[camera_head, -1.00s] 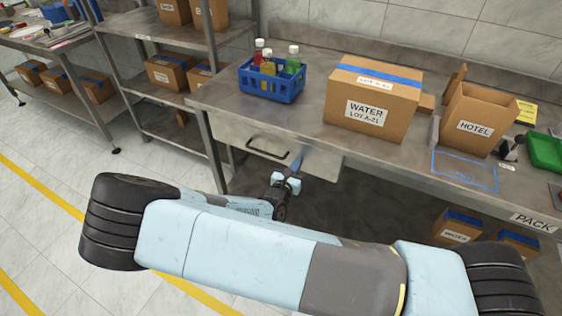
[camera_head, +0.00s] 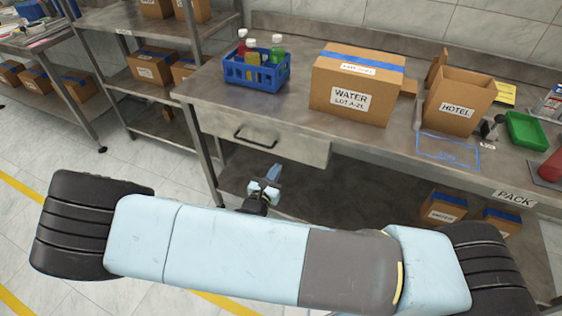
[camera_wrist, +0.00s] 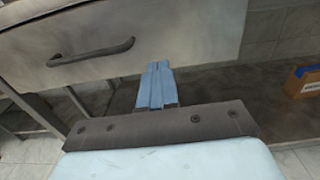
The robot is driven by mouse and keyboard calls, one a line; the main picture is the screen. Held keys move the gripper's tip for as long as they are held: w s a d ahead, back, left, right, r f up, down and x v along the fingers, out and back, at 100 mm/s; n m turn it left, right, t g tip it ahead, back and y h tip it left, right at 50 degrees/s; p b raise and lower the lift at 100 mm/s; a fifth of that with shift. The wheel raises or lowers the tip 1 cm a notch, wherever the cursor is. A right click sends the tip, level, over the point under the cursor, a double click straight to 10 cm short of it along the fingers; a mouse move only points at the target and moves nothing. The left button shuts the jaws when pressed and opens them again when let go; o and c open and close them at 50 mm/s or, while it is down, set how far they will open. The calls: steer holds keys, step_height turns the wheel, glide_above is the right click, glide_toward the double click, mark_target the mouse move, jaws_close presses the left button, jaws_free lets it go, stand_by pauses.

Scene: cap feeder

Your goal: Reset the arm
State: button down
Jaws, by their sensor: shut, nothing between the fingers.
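My gripper (camera_head: 275,172) is in front of the steel bench, just below and to the right of the drawer handle. In the wrist view, its blue fingers (camera_wrist: 158,70) are together with nothing between them. They point toward the lower edge of the drawer front, and I cannot tell how close they are to it. My arm's large pale blue link crosses the lower part of the head view and hides part of the floor. The drawer (camera_head: 262,140) is under the bench top and has a dark handle (camera_head: 255,138), which also shows in the wrist view (camera_wrist: 90,52).
On the bench (camera_head: 215,92) stand a blue crate (camera_head: 257,76) with several bottles, a WATER box (camera_head: 335,105), an open HOTEL box (camera_head: 450,115) and a green tray (camera_head: 526,130). A shelf rack (camera_head: 160,49) stands at left. Boxes (camera_head: 442,210) sit on the bench's lower shelf.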

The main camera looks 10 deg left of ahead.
steer(key=v, duration=0.5)
steer(key=shift+a, duration=0.1)
steer(key=w+d+r+m+g+h, duration=0.2)
steer(key=d+r+m+g, duration=0.6)
steer(key=d+r+m, duration=0.35)
steer(key=w+d+r+m+g+h, duration=0.2)
steer(key=d+r+m+g, duration=0.7)
steer(key=d+r, duration=0.35)
steer(key=s+d+r+m+t+y, duration=0.1)
steer(key=s+d+r+m+y, duration=0.1)
steer(key=s+d+r+m, duration=0.2)
steer(key=s+d+r+m+t+y, duration=0.2)
steer(key=s+d+r+m+y, duration=0.1)
steer(key=r, duration=0.7)
steer(key=s+d+r+m+t+y, duration=0.2)
steer(key=s+d+r+m+y, duration=0.1)
steer(key=s+d+r+m, duration=0.2)
steer(key=shift+s+d+r+m, duration=0.25)
steer(key=shift+s+r+m, duration=0.2)
steer(key=shift+s+r, duration=0.45)
